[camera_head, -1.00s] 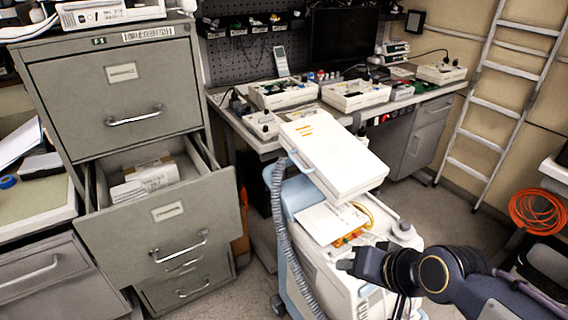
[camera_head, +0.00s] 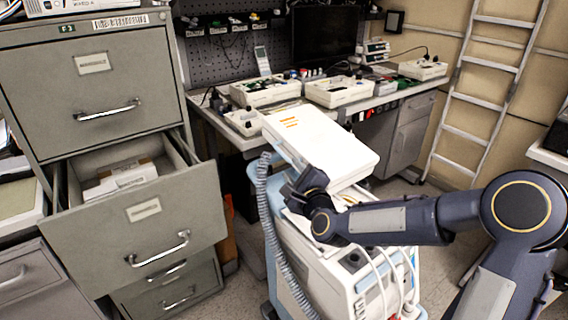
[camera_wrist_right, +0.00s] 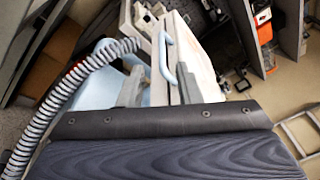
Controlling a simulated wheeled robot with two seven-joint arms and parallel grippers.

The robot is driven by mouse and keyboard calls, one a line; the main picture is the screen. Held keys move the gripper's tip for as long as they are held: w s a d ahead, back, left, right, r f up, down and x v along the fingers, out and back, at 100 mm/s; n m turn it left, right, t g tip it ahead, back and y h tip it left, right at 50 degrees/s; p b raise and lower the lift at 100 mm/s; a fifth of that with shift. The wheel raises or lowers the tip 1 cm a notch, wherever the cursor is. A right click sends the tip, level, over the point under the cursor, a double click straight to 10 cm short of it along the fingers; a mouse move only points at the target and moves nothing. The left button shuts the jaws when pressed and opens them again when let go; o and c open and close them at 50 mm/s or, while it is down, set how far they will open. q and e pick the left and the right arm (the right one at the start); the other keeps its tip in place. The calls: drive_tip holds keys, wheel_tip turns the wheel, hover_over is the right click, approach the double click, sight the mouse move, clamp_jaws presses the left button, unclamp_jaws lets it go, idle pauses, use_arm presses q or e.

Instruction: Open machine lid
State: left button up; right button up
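The machine (camera_head: 330,275) is a white and light-blue cart unit with a ribbed grey hose on its left side. Its white lid (camera_head: 325,145) is raised and tilted above the body. My right gripper (camera_head: 294,187) is at the lid's lower left side, partly hiding the top of the body. In the right wrist view, the two grey fingers (camera_wrist_right: 160,88) are apart, with the lid's light-blue handle (camera_wrist_right: 166,55) between and just beyond them. I cannot tell whether a finger touches the handle. My left gripper is not in view.
A grey filing cabinet (camera_head: 95,85) with an open drawer (camera_head: 150,215) stands at left. A workbench (camera_head: 215,118) with several opened devices is behind the machine. A ladder (camera_head: 480,100) leans on the right wall. The ribbed hose (camera_head: 268,230) hangs close to the gripper.

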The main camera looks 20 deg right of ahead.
sight(284, 157)
drive_tip(key=shift+m, duration=0.3)
drive_tip(key=w+p, duration=0.1)
drive_tip(key=w, duration=0.7)
drive_tip(key=shift+a, duration=0.15)
clamp_jaws()
